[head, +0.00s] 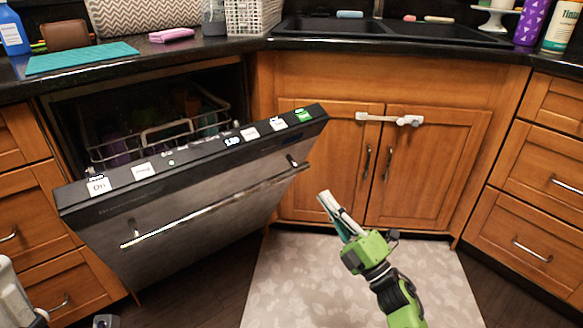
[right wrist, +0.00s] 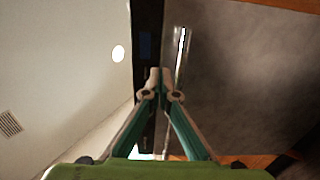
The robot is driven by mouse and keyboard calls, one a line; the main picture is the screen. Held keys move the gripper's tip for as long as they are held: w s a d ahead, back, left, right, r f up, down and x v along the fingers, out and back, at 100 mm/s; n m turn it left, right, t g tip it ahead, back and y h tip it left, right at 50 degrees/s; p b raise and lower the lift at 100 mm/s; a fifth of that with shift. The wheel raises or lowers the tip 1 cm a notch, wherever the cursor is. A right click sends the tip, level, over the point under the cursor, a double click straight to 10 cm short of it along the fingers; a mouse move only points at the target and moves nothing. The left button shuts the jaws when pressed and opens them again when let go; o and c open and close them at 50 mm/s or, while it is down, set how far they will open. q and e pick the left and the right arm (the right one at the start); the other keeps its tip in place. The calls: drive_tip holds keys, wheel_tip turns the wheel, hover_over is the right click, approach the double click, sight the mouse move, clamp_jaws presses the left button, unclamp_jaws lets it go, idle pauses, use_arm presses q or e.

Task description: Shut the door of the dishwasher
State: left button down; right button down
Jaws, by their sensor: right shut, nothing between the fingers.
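The dishwasher door (head: 215,190) is partly open and tilts outward from the cabinet at the left. It has a dark top edge with lit labels and a long metal handle (head: 215,207). My right gripper (head: 324,196), on a green wrist, is shut and empty. In the head view it appears just right of the door's right end; I see no clear contact. In the right wrist view the shut fingertips (right wrist: 160,72) appear in front of the door's dark edge (right wrist: 148,35), with the door front (right wrist: 240,70) and handle (right wrist: 182,55) to the right. My left gripper is not clearly in view.
A dish rack (head: 160,135) shows inside the dishwasher (head: 70,115). Wooden cabinet doors (head: 425,165) with a white latch (head: 390,119) stand behind my right gripper. A pale mat (head: 300,285) covers the floor. The counter (head: 200,48) above holds a sink (head: 380,30) and several items.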

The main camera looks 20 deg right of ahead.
sight(288, 146)
drive_tip(key=b+x, duration=0.2)
drive_tip(key=x, duration=1.2)
drive_tip(key=shift+r, duration=0.1)
drive_tip(key=shift+r, duration=0.1)
